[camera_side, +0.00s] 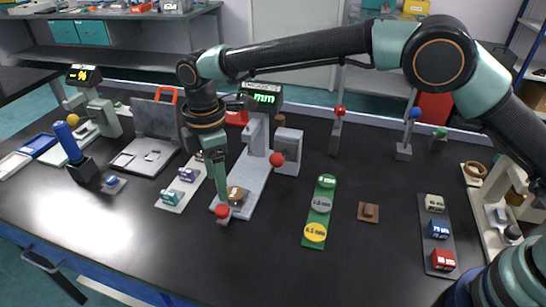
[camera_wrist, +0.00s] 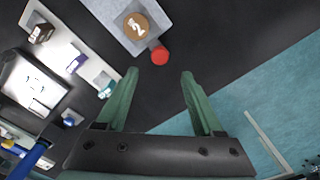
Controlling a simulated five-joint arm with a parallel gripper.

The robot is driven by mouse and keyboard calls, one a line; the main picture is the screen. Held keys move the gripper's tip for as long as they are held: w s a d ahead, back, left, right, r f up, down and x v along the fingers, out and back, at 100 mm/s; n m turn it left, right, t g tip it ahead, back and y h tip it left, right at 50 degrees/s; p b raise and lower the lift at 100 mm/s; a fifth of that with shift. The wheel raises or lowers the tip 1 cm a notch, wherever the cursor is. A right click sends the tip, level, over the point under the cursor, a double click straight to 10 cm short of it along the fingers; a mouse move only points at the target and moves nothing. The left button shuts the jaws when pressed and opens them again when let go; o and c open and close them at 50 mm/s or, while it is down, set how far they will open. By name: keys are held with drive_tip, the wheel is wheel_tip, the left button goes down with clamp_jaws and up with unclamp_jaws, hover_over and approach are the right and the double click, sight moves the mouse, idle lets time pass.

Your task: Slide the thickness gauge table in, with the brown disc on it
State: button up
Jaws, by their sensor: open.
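The thickness gauge (camera_side: 263,96) has a display reading "mm" and a long light-grey base. Its table (camera_wrist: 112,14) is at the front end of the base, out from under the gauge head. The brown disc (camera_wrist: 137,26), marked 2, lies on the table; it is partly hidden by my gripper in the side view (camera_side: 237,194). A red knob (camera_wrist: 159,56) sticks out from the table's front edge, also seen in the side view (camera_side: 222,212). My gripper (camera_wrist: 159,73) is open and empty, with the knob just ahead of the gap between its fingertips.
A white rack with small coloured blocks (camera_side: 182,184) stands left of the gauge. A green strip with round thickness pieces (camera_side: 320,207) and a brown pad (camera_side: 368,211) lie to the right. The bench in front of the knob is clear.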

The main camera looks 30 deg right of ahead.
sight(222, 209)
wheel_tip(222, 209, down, 8)
drive_tip(key=shift+f, duration=0.1)
idle(0.4)
clamp_jaws()
idle(1.2)
